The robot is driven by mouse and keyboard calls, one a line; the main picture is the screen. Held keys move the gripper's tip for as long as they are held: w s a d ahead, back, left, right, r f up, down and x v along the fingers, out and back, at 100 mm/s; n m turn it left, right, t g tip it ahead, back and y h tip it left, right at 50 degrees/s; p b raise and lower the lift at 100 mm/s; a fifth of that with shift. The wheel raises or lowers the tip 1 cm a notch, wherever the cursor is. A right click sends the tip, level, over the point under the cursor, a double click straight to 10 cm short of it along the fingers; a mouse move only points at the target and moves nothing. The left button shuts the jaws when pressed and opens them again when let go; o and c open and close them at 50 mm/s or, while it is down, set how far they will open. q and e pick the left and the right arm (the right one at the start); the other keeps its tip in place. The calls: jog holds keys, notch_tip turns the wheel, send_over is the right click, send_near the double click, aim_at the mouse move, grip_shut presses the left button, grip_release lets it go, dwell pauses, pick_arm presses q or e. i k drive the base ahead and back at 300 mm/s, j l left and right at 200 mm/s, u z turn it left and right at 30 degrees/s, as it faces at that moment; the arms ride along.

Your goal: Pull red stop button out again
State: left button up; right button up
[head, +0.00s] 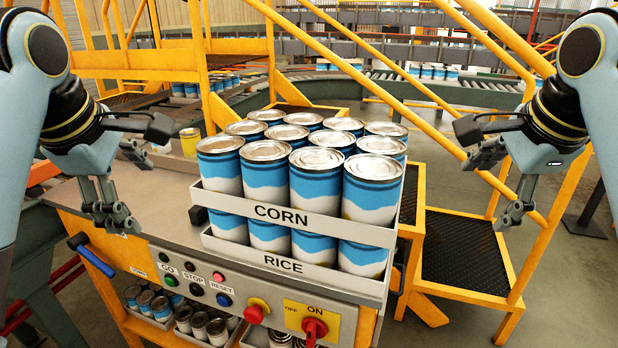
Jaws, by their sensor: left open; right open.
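A red mushroom-shaped stop button (256,312) on a yellow collar sits on the front of the grey control panel (140,252), low in the middle of the head view. From this angle I cannot tell whether it is pushed in or out. My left gripper (117,219) is open and empty over the left part of the workbench, up and left of the button and apart from it. My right gripper (511,214) is open and empty in the air at the right, beyond the cans and far from the button.
A red OFF/ON rotary switch (314,328) on a yellow plate is close to the right of the button. Small GO, STOP and RESET buttons (196,290) lie to its left. Stacked cans in CORN and RICE trays (290,226) stand above it. Yellow stair rails (505,190) rise at right.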

aim_at(253, 314)
jog(key=i, duration=0.85)
jog(key=k, duration=0.5)
